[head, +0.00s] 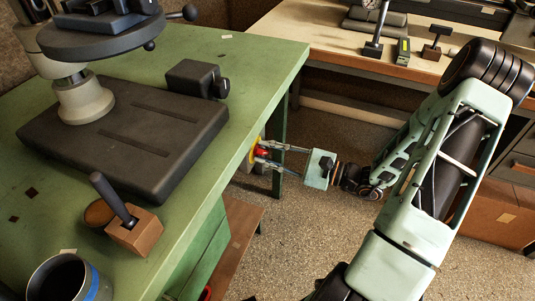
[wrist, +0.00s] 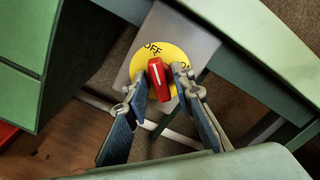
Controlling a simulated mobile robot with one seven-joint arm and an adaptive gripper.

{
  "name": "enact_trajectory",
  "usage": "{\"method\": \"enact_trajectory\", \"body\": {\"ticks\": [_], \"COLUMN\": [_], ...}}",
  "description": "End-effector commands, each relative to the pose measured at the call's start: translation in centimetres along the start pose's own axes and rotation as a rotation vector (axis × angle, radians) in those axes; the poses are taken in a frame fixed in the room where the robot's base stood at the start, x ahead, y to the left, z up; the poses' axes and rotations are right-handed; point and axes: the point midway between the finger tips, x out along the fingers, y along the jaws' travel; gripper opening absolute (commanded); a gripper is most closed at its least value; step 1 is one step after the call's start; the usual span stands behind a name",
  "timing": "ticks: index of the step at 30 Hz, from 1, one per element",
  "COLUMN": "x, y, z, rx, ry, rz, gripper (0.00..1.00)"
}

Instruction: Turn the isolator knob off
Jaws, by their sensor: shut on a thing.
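The isolator knob (wrist: 158,80) is red with a white line, on a round yellow plate (wrist: 178,52) in the wrist view. The plate reads OFF at its upper left; a second label at the right is partly covered. The knob's white line points up, close to the OFF lettering. My gripper (wrist: 160,76) is shut on the knob, one finger on each side. In the head view the knob (head: 262,151) shows small and red at the green bench's edge, with my gripper (head: 263,152) reaching it from the right. The fingertips partly hide the plate there.
The green bench (head: 245,70) carries a dark machine base (head: 150,150), a black block (head: 196,78), a wooden block with a handle (head: 134,232) and a dark cup (head: 70,280). A second bench (head: 300,28) stands behind. Speckled floor (head: 290,235) lies open below my arm.

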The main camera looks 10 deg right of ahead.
Motion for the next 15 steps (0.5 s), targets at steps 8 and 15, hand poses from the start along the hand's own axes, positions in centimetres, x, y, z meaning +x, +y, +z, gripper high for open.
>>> {"method": "enact_trajectory", "body": {"ticks": [8, 15], "x": [-0.08, -0.08], "y": [0.05, 0.05], "z": [-0.07, -0.07], "rx": [-0.015, -0.014], "ry": [0.003, 0.003], "rz": [0.001, 0.001], "gripper": [0.0, 0.25]}}
